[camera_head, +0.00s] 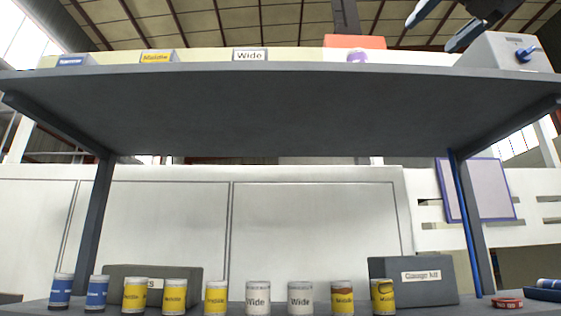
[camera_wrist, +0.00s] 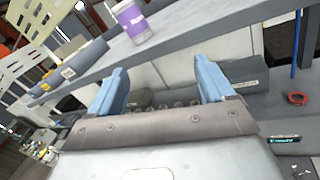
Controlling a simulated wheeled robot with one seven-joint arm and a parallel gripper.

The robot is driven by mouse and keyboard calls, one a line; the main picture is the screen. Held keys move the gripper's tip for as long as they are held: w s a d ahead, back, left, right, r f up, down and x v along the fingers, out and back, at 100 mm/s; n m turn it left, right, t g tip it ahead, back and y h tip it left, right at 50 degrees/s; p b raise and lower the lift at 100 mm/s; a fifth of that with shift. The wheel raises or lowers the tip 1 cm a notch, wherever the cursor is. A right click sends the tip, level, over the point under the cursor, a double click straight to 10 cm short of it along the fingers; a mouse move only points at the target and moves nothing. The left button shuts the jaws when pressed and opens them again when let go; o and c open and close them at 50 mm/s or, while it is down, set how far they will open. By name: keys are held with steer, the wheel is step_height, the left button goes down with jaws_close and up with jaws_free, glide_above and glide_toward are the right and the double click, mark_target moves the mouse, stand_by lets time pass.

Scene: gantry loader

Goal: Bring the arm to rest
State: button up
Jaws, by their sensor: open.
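My gripper (camera_head: 437,30) shows at the top right of the head view, above the upper shelf. In the wrist view its two blue fingers stand wide apart (camera_wrist: 163,72), with nothing between them. It is open and empty, and touches nothing that I can see. Most of my arm is outside the head view.
A dark upper shelf (camera_head: 270,110) spans the head view. A grey box with a blue knob (camera_head: 495,52) stands on its right end. A purple-labelled can (camera_wrist: 132,20) stands on the shelf. Blue, yellow and white cans (camera_head: 258,297) line the lower level, near a red ring (camera_head: 507,302).

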steer(key=w+d+f+m, duration=0.2)
steer(key=w+f+m, duration=0.5)
steer(key=f, duration=0.7)
steer(key=w+d+f+m, duration=0.2)
steer(key=w+f+m, duration=0.2)
steer(key=w+f, duration=0.75)
steer(key=s+a+f+m+h, duration=0.15)
steer(key=f+m, duration=0.25)
steer(key=f, duration=0.8)
steer(key=s+a+f+m+h, duration=0.1)
steer(key=s+f+m, duration=0.2)
steer(key=f, duration=0.8)
steer(key=s+a+f+m+h, duration=0.15)
steer(key=f+m, duration=0.25)
steer(key=f, duration=0.8)
steer(key=s+a+f+m+g+h, duration=0.2)
steer(key=s+f+m, duration=0.6)
steer(key=s+f, duration=1.25)
steer(key=s+a+m, duration=0.2)
steer(key=s, duration=1.2)
steer(key=s+a+m+y, duration=0.1)
steer(key=s+m, duration=0.2)
steer(key=s, duration=1.1)
steer(key=shift+s+a+r+g, duration=0.35)
steer(key=shift+a+g, duration=0.05)
